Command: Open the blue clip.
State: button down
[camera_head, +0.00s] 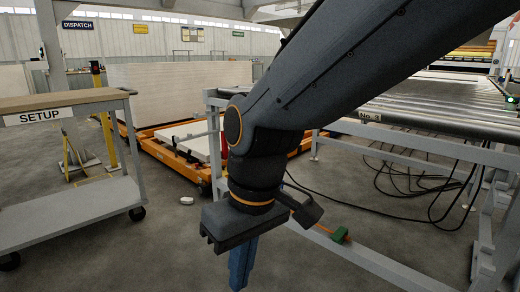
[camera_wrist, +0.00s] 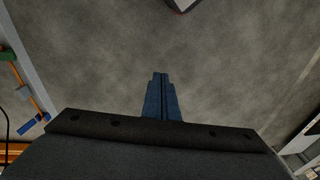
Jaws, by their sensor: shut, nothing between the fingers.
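The blue clip (camera_wrist: 28,124) shows at the left edge of the wrist view, beside an orange line on a pale rail. I cannot pick it out in the head view, where my arm covers part of that area. A green clip (camera_head: 340,235) sits on the lower rail in the head view; it also shows in the wrist view (camera_wrist: 22,92), just above the blue clip. My gripper (camera_head: 241,268) points down with its blue fingers together and empty. In the wrist view its fingertips (camera_wrist: 160,76) are over bare floor, well to the right of the blue clip.
A roller conveyor frame (camera_head: 420,125) stands to the right, with black cables (camera_head: 425,180) looped beneath. A SETUP cart (camera_head: 70,205) stands at left. An orange platform (camera_head: 165,152) is behind my arm. A small white object (camera_head: 187,200) lies on the floor.

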jog(key=s+d+m+p, duration=0.1)
jog(key=s+d+m, duration=0.1)
jog(key=s, duration=0.4)
jog(key=d+r+m+h+p, duration=0.1)
jog(key=d+r+m+p, duration=0.2)
jog(key=d+r+p, duration=0.7)
jog(key=d+r+m+p, duration=0.3)
jog(key=d+r+p, duration=0.7)
jog(key=p, duration=1.5)
notch_tip(320, 180, up, 6)
jog(key=shift+d+f+h+p, duration=0.15)
jog(key=shift+d+h+p, duration=0.15)
jog(key=shift+h+p, duration=0.1)
jog(key=shift+w, duration=0.15)
